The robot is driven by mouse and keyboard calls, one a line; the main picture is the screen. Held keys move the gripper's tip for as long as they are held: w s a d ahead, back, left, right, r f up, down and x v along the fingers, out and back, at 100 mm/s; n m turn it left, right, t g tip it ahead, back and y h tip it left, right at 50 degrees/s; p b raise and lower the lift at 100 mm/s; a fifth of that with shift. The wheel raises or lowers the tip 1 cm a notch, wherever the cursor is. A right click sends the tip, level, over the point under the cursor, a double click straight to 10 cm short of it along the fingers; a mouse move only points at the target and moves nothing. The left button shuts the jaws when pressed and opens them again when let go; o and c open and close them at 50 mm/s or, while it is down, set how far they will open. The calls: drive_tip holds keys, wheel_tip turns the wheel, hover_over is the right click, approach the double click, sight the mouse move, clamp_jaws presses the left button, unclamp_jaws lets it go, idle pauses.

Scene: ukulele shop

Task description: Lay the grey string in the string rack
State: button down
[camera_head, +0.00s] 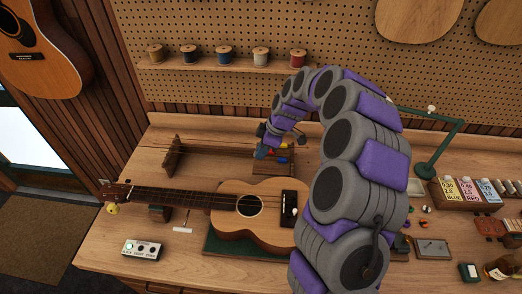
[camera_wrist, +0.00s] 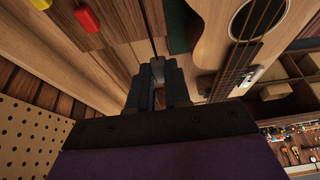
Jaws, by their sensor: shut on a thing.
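The string rack has a slotted wooden post (camera_head: 173,153) at its left, a wooden block (camera_head: 302,165) at its right, and thin strings between them. In the head view my gripper (camera_head: 264,148) is over the rack's right part, and the held string cannot be made out.
A ukulele (camera_head: 262,211) lies on a green mat in front of the rack. A shelf with several thread spools (camera_head: 224,53) is behind. A green lamp (camera_head: 440,150) and labelled string boxes (camera_head: 468,192) stand at right. A small grey box (camera_head: 142,250) sits front left.

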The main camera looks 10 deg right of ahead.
drive_tip(key=shift+d+f+b, duration=0.2)
drive_tip(key=shift+b, duration=0.85)
drive_tip(key=shift+f, duration=2.15)
drive_tip(key=shift+f+b, duration=0.75)
drive_tip(key=shift+f, duration=0.35)
drive_tip(key=shift+r, duration=0.1)
drive_tip(key=c, duration=0.7)
unclamp_jaws()
